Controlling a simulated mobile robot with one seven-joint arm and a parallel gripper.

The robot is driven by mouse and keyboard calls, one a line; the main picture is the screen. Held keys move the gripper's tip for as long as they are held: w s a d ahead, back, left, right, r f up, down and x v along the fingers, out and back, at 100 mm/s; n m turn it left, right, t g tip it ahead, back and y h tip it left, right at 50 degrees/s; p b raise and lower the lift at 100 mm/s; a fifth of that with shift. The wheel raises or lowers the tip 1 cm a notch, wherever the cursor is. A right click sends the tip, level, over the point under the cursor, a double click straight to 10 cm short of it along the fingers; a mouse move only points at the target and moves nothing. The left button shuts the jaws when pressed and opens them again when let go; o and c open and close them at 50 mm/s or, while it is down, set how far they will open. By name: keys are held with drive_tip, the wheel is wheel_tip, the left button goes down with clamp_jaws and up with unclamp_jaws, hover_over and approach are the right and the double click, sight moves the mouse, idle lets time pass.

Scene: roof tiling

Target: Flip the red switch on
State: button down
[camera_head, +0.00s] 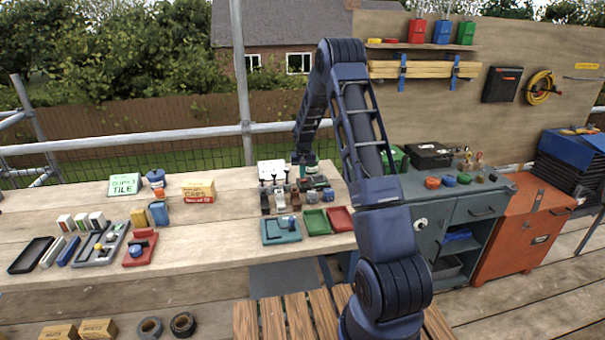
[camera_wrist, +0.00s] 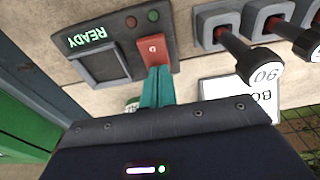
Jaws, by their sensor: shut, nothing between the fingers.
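The red switch (camera_wrist: 153,48) is a rocker with a small pale mark, set in a dark grey control box (camera_wrist: 110,42) in the wrist view. My gripper (camera_wrist: 157,74) has its teal fingers pressed together, with nothing between them. The fingertips are right at the lower edge of the switch in the picture; I cannot tell whether they touch it. In the head view my gripper (camera_head: 304,170) is over the back of the bench, above the dark box (camera_head: 314,183); the switch is too small to make out there.
Beside the switch are a small display with a green READY label (camera_wrist: 87,36), a red lamp and a green lamp. Levers with dark handles (camera_wrist: 235,45) stand close on the right. A white sign (camera_wrist: 238,91) lies below them. Coloured trays (camera_head: 316,222) sit in front on the bench.

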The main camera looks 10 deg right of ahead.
sight(304, 181)
drive_tip(key=shift+s, duration=0.25)
drive_tip(key=shift+s+r, duration=0.2)
drive_tip(key=shift+s, duration=0.4)
wheel_tip(304, 181, up, 14)
drive_tip(key=s, duration=0.2)
drive_tip(key=shift+s, duration=0.2)
idle(0.5)
